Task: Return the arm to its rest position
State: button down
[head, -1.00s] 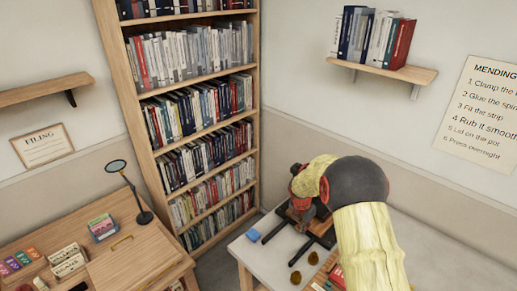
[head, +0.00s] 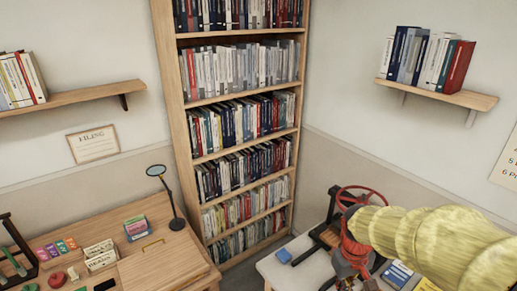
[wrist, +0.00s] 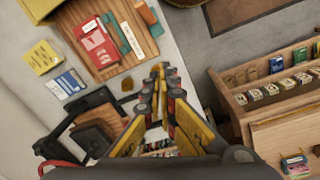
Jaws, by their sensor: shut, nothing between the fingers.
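My gripper (wrist: 160,80) shows in the wrist view with its fingers together and nothing between them. It hangs in the air, pointing at the gap between the pale worktable (wrist: 190,70) and the wooden desk (wrist: 235,110). In the head view my yellow-sleeved arm reaches in from the right over the pale worktable (head: 300,268). The fingers cannot be made out there.
A dark press with a red wheel (head: 360,192) stands on the worktable close to my arm. A wooden board (wrist: 118,62) carries a red book (wrist: 97,45). The desk (head: 165,262) holds a magnifier lamp (head: 174,200). A tall bookcase (head: 199,165) stands behind.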

jog(key=s+a+r+m+t+b, duration=0.1)
jog(key=s+a+r+t+b, duration=0.1)
jog(key=s+r, duration=0.3)
jog(key=s+a+r+m+t+b, duration=0.1)
jog(key=s+a+r+t+b, duration=0.1)
jog(key=s+r, duration=0.3)
jog(key=s+t+b, duration=0.1)
jog(key=s, duration=0.2)
jog(key=shift+s+a+m+y, duration=0.3)
jog(key=shift+s+a+y, duration=0.05)
jog(key=shift+a+y, duration=0.05)
